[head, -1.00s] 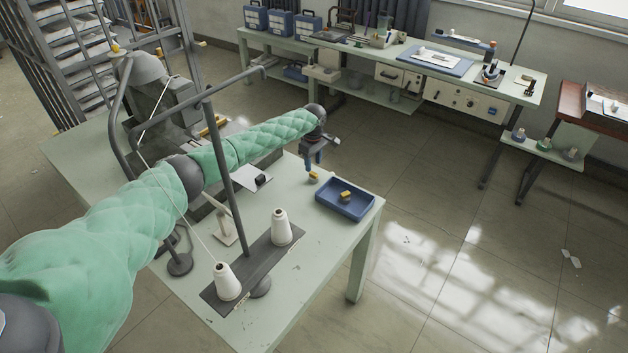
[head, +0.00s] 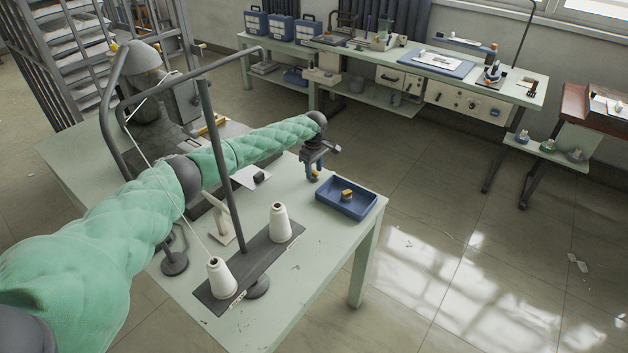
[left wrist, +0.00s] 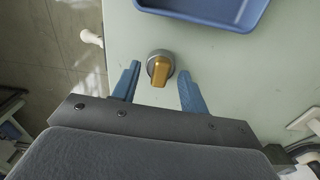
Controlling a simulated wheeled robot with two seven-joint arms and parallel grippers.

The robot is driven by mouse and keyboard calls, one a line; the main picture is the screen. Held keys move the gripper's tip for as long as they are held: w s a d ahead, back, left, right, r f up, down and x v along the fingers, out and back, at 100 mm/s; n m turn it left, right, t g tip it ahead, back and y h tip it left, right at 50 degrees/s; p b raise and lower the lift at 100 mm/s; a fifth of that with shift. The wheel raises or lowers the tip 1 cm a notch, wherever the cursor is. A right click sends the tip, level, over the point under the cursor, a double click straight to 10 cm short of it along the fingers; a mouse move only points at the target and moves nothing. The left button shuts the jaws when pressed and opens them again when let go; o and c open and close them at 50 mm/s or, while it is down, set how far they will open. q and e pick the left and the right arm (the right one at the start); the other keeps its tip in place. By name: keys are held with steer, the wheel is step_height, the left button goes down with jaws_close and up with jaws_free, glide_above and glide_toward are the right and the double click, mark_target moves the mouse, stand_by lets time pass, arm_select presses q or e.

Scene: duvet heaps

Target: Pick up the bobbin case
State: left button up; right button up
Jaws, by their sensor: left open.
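The bobbin case, a small round metal piece with an orange-yellow block on top (left wrist: 158,70), sits on the pale green table. In the head view its yellow part (head: 315,177) shows just under my left gripper (head: 313,171), partly hidden by the fingers. In the left wrist view my left gripper (left wrist: 159,76) is open, its two blue fingers on either side of the bobbin case with a gap at each side. I cannot tell whether the fingertips are fully down at its height. My right gripper is not in view.
A blue tray (head: 368,212) holding a small yellow and dark piece (head: 346,195) is close beside the bobbin case. Two white thread cones (head: 279,222) stand on a dark base nearer. A thread-stand pole (head: 223,165) rises beside my left arm. The sewing machine is behind it.

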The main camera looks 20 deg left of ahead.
arm_select(q)
steer(key=shift+f, duration=0.1)
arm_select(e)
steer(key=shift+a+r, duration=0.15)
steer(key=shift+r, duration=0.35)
arm_select(q)
steer(key=shift+c, duration=0.2)
steer(key=c, duration=0.6)
steer(key=shift+c, duration=0.3)
